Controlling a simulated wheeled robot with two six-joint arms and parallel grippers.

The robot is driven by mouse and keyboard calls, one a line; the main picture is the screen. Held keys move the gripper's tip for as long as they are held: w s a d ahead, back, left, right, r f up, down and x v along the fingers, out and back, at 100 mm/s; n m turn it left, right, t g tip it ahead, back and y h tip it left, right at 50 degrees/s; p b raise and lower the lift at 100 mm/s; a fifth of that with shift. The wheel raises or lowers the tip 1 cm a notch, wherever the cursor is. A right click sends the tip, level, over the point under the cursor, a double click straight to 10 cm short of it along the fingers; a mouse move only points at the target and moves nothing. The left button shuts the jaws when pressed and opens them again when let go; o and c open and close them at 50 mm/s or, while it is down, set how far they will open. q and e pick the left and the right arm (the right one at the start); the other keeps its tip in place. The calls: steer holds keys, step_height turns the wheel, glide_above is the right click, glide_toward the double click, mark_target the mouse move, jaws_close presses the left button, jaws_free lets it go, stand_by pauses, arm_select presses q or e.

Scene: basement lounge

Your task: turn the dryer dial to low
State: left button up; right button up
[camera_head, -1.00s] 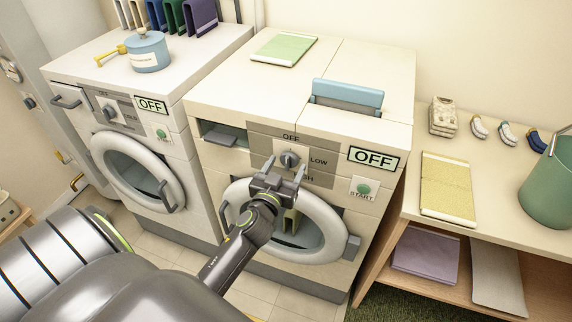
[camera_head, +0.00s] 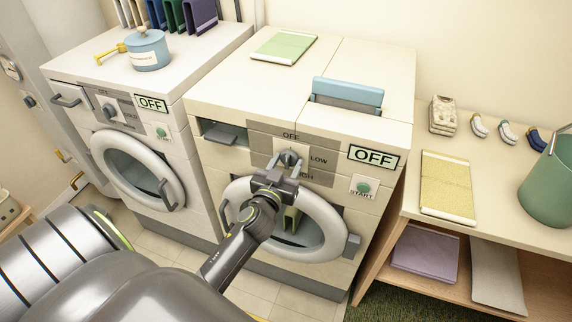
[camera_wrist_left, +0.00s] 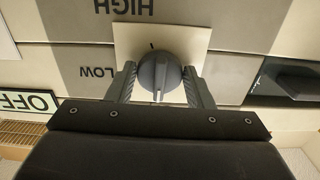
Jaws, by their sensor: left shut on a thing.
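The dryer (camera_head: 340,150) is the right-hand white machine. Its grey dial (camera_head: 289,157) sits on a panel marked OFF, LOW and HIGH. The dial also shows in the left wrist view (camera_wrist_left: 160,72), where its white line points away from HIGH, toward the gripper's base; LOW is off to the left. The dryer's display (camera_head: 373,157) reads OFF. My left gripper (camera_head: 287,165) is at the dial, shut on it with one finger on each side. The fingers also show in the left wrist view (camera_wrist_left: 160,88). My right gripper is not in view.
A green START button (camera_head: 364,187) is right of the dial, and the round door (camera_head: 335,225) is below. The washer (camera_head: 150,115) stands left with a blue pot (camera_head: 148,52) on top. A shelf table (camera_head: 480,215) with a green bucket (camera_head: 550,185) is at right.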

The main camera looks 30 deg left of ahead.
arm_select(q)
steer(key=m, duration=0.7)
steer(key=shift+a+m, duration=0.1)
steer(key=shift+m, duration=0.3)
steer(key=m+p, duration=0.1)
steer(key=m, duration=0.2)
steer(key=shift+r+m, duration=0.1)
steer(key=shift+m, duration=0.2)
steer(key=shift+m+p, duration=0.3)
steer(key=shift+m, duration=1.7)
steer(key=o, duration=1)
steer(key=shift+c, duration=0.2)
